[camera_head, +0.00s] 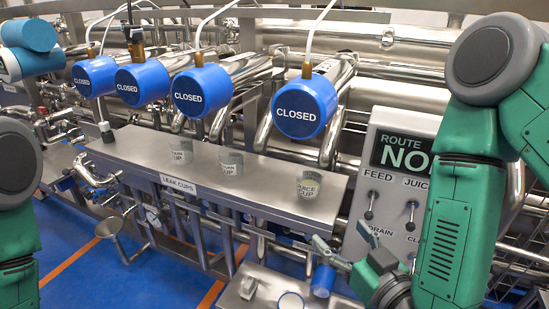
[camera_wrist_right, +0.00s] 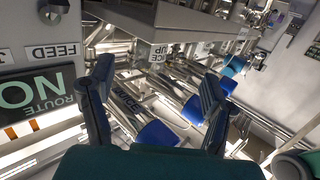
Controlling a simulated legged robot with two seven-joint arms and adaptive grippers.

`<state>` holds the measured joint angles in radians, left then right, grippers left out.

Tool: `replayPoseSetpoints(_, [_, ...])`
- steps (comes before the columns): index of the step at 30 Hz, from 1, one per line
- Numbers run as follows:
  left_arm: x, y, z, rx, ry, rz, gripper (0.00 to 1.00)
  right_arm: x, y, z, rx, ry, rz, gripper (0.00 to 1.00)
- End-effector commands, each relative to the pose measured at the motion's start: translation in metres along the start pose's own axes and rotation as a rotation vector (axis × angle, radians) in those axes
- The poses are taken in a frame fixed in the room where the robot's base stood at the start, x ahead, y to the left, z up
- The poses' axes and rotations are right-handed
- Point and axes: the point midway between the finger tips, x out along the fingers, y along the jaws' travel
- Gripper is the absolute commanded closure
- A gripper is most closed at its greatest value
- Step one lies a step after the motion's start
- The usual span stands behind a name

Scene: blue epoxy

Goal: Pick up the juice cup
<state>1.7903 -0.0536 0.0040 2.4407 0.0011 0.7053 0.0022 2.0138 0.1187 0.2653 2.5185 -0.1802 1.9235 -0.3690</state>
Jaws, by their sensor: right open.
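The juice cup (camera_head: 309,187) is a clear cup with a partly readable label, standing upright at the right end of the grey leak-cups shelf (camera_head: 240,182). My right gripper (camera_head: 342,240) is open and empty, in front of the shelf's right end, below and to the right of the cup in the head view. In the right wrist view the cup's label (camera_wrist_right: 160,50) shows beyond and between the spread fingers (camera_wrist_right: 155,88); the cup is apart from them. My left arm shows at the left edge, but its gripper is out of view.
Two more clear cups stand on the shelf: a middle one (camera_head: 231,162) and a left one (camera_head: 181,151). Blue CLOSED valves (camera_head: 305,107) hang above. A route panel (camera_head: 395,165) with toggles stands right of the shelf. A lower tray (camera_head: 262,277) holds small items.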

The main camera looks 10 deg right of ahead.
Motion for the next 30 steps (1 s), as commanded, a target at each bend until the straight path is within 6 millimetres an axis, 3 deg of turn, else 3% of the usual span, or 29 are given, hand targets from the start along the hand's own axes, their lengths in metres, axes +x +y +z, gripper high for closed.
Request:
replayPoseSetpoints(1, [-0.005,0.000,0.000,0.001,-0.001,0.000,1.00,0.000,0.003,-0.016,0.002,0.040,0.009,0.28])
replayPoseSetpoints(4, [-0.007,0.000,0.000,0.001,-0.002,0.001,1.00,0.005,0.006,-0.026,0.001,0.080,0.018,0.28])
replayPoseSetpoints(15, [-0.019,0.001,0.000,0.002,-0.002,0.001,1.00,0.073,0.002,-0.032,-0.003,0.081,0.018,0.28])
replayPoseSetpoints(23, [-0.024,0.000,-0.001,0.001,-0.001,0.001,1.00,0.093,0.000,-0.033,-0.005,0.078,0.018,0.28])
replayPoseSetpoints(30, [-0.037,0.000,-0.002,0.001,-0.001,0.001,1.00,0.128,0.005,-0.036,0.000,0.079,0.018,0.28])
